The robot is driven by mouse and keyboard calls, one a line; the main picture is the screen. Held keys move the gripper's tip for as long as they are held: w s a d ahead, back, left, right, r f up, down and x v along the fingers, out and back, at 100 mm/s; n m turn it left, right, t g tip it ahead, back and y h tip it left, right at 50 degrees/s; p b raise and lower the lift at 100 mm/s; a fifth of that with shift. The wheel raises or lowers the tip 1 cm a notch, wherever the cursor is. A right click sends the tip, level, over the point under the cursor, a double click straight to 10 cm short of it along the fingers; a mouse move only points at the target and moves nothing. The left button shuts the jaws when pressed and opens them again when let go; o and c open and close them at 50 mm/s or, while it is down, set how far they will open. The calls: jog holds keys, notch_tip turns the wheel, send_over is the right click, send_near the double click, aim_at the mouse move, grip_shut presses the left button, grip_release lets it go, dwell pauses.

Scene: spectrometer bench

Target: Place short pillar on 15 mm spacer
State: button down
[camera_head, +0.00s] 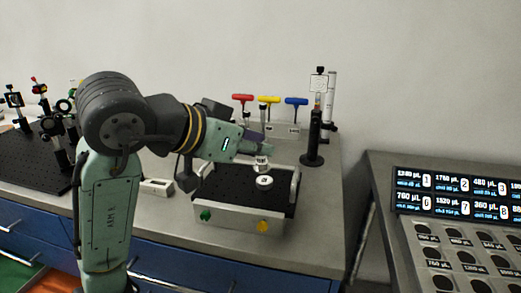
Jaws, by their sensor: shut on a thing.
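My gripper (262,150) reaches in from the left over a black perforated breadboard tray (225,188). It is shut on a small pale pillar (261,163), most likely the short pillar, held upright under the fingertips. A low round white piece with a dark mark on top (264,182) sits on the tray just below the pillar, most likely the 15 mm spacer. The pillar appears above this piece with a small gap in the picture. The fingers are partly hidden by the wrist, and the exact alignment cannot be told from this view.
The tray has side handles (295,185) and a front panel with green and yellow knobs (262,226). Behind stand hex drivers with red, yellow and blue handles (296,101) and a tall black post (314,140). A black optics breadboard (30,165) is at left.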

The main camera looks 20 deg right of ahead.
jog(key=shift+w+d+f, duration=0.1)
jog(key=shift+w+d, duration=0.35)
jog(key=shift+w, duration=0.2)
jog(key=shift+w+d+f, duration=0.1)
jog(key=shift+w+d, duration=0.3)
jog(key=shift+w, duration=0.2)
jog(key=shift+f+p, duration=0.5)
jog(key=shift+f, duration=1.2)
jog(key=shift+f, duration=0.15)
jog(key=c, duration=1.5)
grip_release()
